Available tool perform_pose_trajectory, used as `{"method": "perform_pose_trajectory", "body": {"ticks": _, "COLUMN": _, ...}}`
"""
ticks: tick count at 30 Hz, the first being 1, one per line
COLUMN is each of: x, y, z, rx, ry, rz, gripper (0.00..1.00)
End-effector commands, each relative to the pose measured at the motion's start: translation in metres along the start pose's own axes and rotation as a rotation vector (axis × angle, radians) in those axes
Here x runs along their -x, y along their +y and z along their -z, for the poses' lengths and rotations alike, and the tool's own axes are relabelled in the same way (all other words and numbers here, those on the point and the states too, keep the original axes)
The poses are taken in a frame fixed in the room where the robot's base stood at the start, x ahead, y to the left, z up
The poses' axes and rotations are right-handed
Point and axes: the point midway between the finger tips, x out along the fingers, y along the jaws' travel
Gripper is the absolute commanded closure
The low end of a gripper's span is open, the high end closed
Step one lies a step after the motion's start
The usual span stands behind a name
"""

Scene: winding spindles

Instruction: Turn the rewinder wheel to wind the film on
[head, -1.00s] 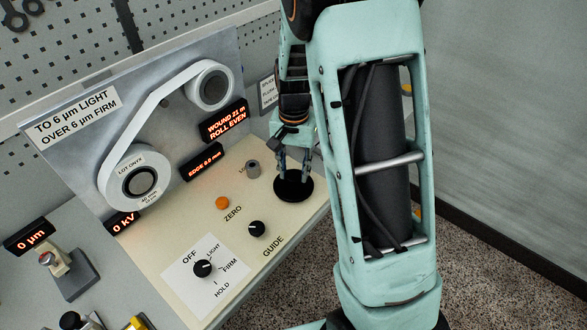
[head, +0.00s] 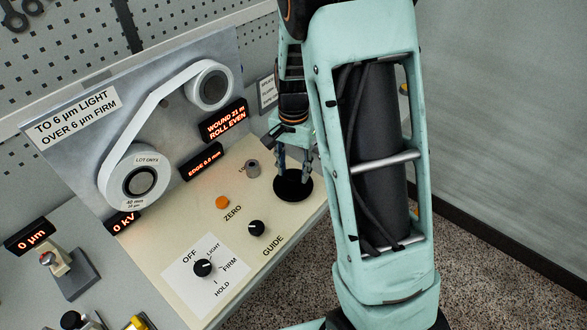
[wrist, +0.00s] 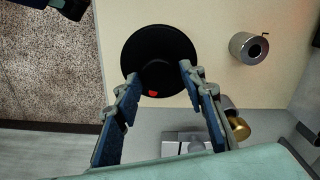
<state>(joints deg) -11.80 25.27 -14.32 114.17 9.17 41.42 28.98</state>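The rewinder wheel is a black disc (head: 293,186) lying flat at the right edge of the cream panel. In the wrist view the wheel (wrist: 159,49) shows a dark raised hub with a red mark (wrist: 153,93). My gripper (head: 293,171) points down over it. In the wrist view my gripper (wrist: 160,75) has its fingers spread on either side of the hub, and a gap shows on the right side. The white film runs from the lower roll (head: 120,178) to the upper roll (head: 210,68). A display (head: 224,121) reads WOUND 21 m, ROLL EVEN.
A grey cylinder (head: 253,168) stands left of the wheel, shown also in the wrist view (wrist: 249,48). The orange ZERO button (head: 222,202), GUIDE knob (head: 256,228) and OFF/LIGHT/FIRM/HOLD knob (head: 203,268) sit nearer the front. Open floor lies to the right.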

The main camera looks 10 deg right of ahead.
Motion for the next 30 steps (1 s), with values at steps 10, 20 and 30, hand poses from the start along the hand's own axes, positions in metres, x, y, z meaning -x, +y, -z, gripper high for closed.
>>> {"method": "perform_pose_trajectory", "body": {"ticks": 10, "x": 0.000, "y": 0.000, "z": -0.001, "rx": 0.001, "ry": -0.002, "rz": -0.001, "gripper": 0.51}}
{"method": "perform_pose_trajectory", "body": {"ticks": 20, "x": 0.047, "y": -0.001, "z": 0.000, "rx": 0.001, "ry": 0.002, "rz": 0.003, "gripper": 0.51}}
{"method": "perform_pose_trajectory", "body": {"ticks": 30, "x": 0.109, "y": -0.001, "z": 0.000, "rx": 0.000, "ry": 0.001, "rz": 0.002, "gripper": 0.51}}
